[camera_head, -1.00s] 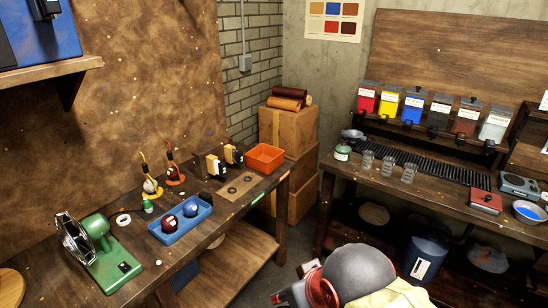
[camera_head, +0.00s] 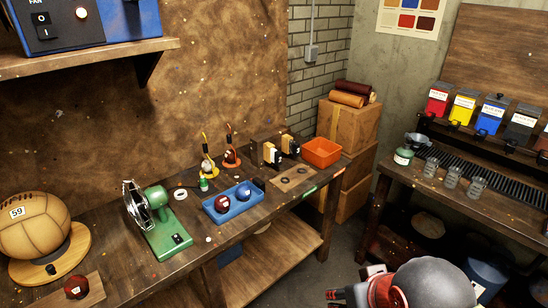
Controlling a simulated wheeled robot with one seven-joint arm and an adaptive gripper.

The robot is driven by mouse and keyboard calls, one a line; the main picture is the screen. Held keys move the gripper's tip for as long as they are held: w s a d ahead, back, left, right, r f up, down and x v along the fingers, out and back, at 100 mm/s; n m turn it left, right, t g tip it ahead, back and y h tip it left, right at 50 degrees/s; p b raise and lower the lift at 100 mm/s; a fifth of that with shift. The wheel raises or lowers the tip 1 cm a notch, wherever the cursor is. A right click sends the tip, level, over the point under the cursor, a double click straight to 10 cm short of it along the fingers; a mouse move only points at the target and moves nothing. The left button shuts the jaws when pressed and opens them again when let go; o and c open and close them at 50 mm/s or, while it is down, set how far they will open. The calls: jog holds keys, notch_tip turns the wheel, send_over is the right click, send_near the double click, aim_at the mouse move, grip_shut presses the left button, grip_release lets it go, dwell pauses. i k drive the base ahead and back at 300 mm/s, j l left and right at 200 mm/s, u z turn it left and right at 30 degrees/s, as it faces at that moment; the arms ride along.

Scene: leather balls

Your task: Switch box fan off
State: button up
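The blue box fan (camera_head: 95,22) stands on the wooden shelf at the upper left, cut off by the top edge. Its front carries a black switch plate (camera_head: 43,28) labelled FAN, with a white-marked rocker above a small button. The rocker's position is too small to tell. My gripper (camera_head: 336,297) shows in part at the bottom, left of my grey and red arm, far below and to the right of the fan. Whether its fingers are open or shut is unclear.
A wooden shelf (camera_head: 110,50) supports the fan. Below, a workbench (camera_head: 125,272) holds a tan ball tagged 59 (camera_head: 33,226), a green machine (camera_head: 165,225), a blue tray (camera_head: 232,214) and an orange bin (camera_head: 322,152). Open floor (camera_head: 320,272) lies between this bench and the right one.

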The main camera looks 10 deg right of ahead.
aim_at(42, 22)
jog(key=u, duration=1.3)
